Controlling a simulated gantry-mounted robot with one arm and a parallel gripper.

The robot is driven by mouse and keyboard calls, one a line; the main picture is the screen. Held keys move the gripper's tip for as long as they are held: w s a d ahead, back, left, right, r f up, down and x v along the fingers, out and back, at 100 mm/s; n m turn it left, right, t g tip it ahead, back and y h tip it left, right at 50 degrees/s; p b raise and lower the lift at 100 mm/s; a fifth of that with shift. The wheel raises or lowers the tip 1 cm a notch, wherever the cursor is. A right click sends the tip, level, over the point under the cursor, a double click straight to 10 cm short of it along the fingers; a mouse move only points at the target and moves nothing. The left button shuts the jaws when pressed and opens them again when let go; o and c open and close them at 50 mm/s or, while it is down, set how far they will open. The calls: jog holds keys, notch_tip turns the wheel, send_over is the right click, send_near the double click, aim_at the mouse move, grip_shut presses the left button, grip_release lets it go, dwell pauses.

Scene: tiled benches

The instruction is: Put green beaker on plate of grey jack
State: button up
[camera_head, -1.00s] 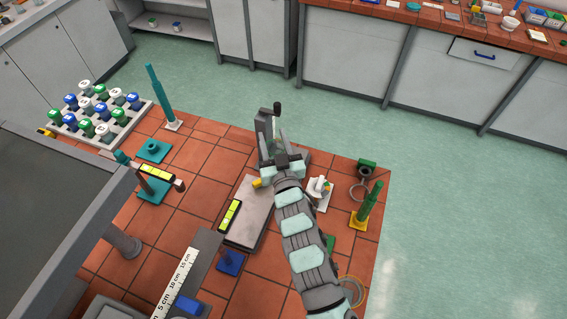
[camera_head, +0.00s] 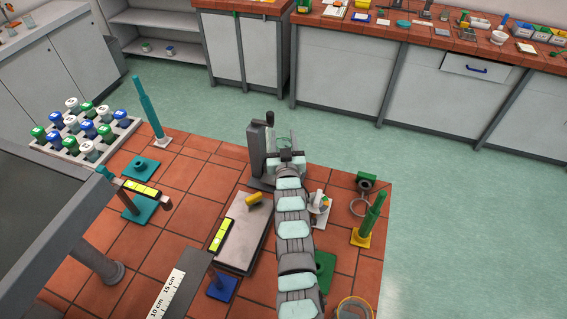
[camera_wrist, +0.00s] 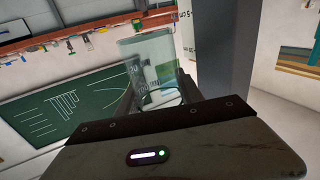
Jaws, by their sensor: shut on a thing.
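My gripper (camera_head: 285,154) is at the far edge of the tiled bench, right beside the grey jack (camera_head: 258,148), an upright grey column with a dark crank knob. In the wrist view the jaws (camera_wrist: 158,98) are shut on the green beaker (camera_wrist: 150,62), a clear, green-tinted glass with white markings. The beaker looks roughly upright there, and a dark grey column (camera_wrist: 227,45) stands close to its right. In the head view the beaker is hardly visible. My wrist hides the jack's plate, so I cannot tell whether the beaker touches it.
A grey slab (camera_head: 235,247) with a yellow piece (camera_head: 258,199) lies in front of the jack. A white-based item (camera_head: 319,209), a ring (camera_head: 359,207) and a green cylinder on a yellow base (camera_head: 371,216) stand right of my arm. A bottle rack (camera_head: 129,128) is at left.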

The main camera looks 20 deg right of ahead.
jog(key=shift+f+b, duration=0.35)
jog(key=shift+f, duration=3.2)
jog(key=shift+f, duration=0.25)
jog(key=o, duration=1.4)
jog(key=shift+r, duration=0.15)
